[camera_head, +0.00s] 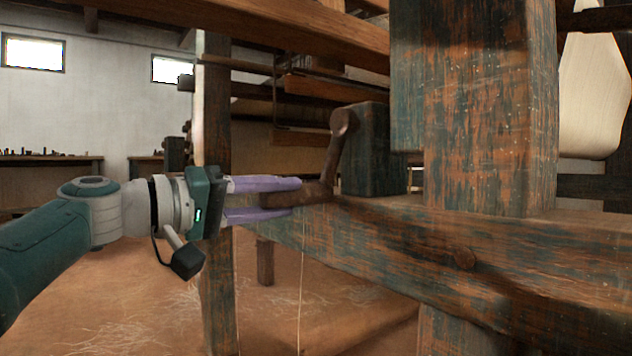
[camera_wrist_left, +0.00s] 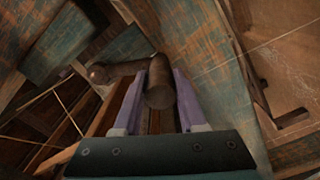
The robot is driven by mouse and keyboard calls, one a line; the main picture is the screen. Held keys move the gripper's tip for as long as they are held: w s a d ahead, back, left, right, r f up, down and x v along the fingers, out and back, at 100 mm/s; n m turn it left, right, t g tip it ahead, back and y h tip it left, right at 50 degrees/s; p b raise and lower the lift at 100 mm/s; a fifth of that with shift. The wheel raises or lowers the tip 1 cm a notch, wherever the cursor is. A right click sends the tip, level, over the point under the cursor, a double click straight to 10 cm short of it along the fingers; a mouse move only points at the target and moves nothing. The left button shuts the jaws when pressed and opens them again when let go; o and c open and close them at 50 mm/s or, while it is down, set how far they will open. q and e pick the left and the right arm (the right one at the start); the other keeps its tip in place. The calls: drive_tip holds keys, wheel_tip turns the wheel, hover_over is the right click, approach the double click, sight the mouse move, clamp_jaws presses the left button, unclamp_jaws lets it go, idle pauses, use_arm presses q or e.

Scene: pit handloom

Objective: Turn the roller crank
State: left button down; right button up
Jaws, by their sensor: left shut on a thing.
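The roller crank (camera_head: 336,150) is a dark rusty-brown arm on the side of a worn wooden block (camera_head: 375,150). Its arm slants down from a round hub to a handle at the lower end. My left gripper (camera_head: 296,192) comes in from the left with purple fingers, one above and one below the handle, and is shut on it. In the left wrist view the crank handle (camera_wrist_left: 160,84) lies between the two fingers of my left gripper (camera_wrist_left: 162,100), its round end facing the camera. The crank arm (camera_wrist_left: 118,70) runs left from it. My right gripper is not in view.
A thick worn post (camera_head: 487,110) stands right of the crank, and a heavy beam (camera_head: 480,255) runs below it. A thinner post (camera_head: 216,130) stands behind my left gripper. The floor (camera_head: 130,310) at lower left is open.

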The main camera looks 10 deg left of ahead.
use_arm(q)
drive_tip(key=shift+s+d+f, duration=0.15)
drive_tip(key=shift+d+f, duration=0.05)
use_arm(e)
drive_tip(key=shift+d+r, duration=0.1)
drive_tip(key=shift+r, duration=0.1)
use_arm(q)
drive_tip(key=c, duration=0.9)
unclamp_jaws()
drive_tip(key=o, duration=0.4)
drive_tip(key=shift+s+d+n, duration=0.1)
drive_tip(key=shift+s+n, duration=0.05)
drive_tip(key=shift+n, duration=0.15)
drive_tip(key=shift+r, duration=0.1)
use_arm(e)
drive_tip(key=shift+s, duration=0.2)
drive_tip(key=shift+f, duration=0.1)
